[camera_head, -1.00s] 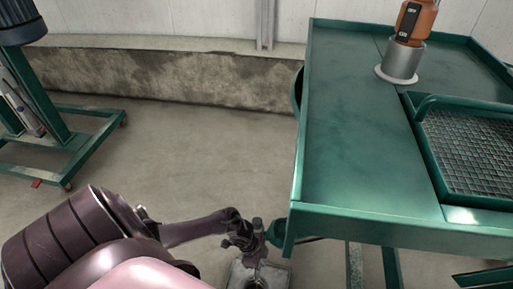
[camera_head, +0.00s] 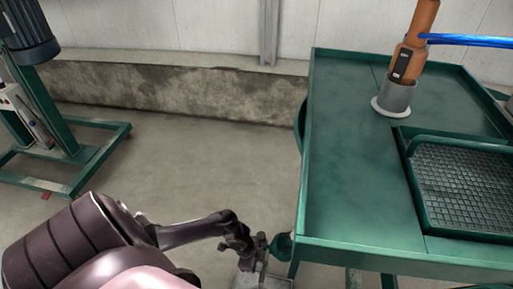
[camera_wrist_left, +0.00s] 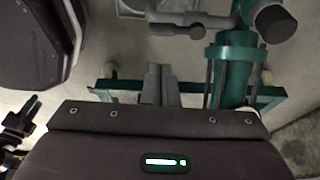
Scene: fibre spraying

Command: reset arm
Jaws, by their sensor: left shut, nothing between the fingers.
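My left arm comes in at the lower left of the head view, with purple-pink links. The left gripper (camera_head: 246,244) is at its dark far end, low beside the green table's near left corner. In the left wrist view, the grey gripper fingers (camera_wrist_left: 158,85) lie side by side, shut and empty, over a green floor frame. Whether the dark end touches the fittings by the table corner cannot be told. My right gripper is not in view.
The green table (camera_head: 345,190) fills the right, with a mesh tray (camera_head: 465,185) and an orange tool (camera_head: 412,50) upright in a grey holder (camera_head: 396,97). A blue hose (camera_head: 465,40) runs from the tool. A green wheeled stand (camera_head: 65,150) is at left. Floor between is clear.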

